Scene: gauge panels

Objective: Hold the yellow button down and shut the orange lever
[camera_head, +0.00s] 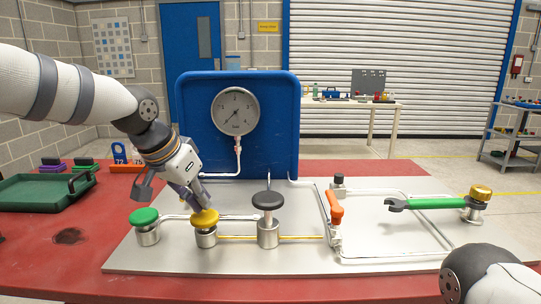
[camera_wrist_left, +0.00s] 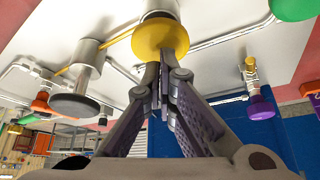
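The yellow button (camera_head: 206,218) is a round cap on a metal post, on the grey panel plate left of centre. It also shows in the wrist view (camera_wrist_left: 158,40). My left gripper (camera_head: 203,207) comes down onto it from above. In the wrist view its two fingertips (camera_wrist_left: 162,66) are together and seem to touch the cap, with nothing between them. How far the cap is pressed is hard to tell. The orange lever (camera_head: 335,207) stands on a valve in the pipe right of centre, clear of my gripper. My right gripper is out of view; only my right arm shows at the lower right.
A green button (camera_head: 144,216) and a dark button (camera_head: 268,201) flank the yellow one. A gauge (camera_head: 235,111) stands on a blue board behind. A green wrench-like handle (camera_head: 438,203) lies at the right. A green tray (camera_head: 38,196) is at the left.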

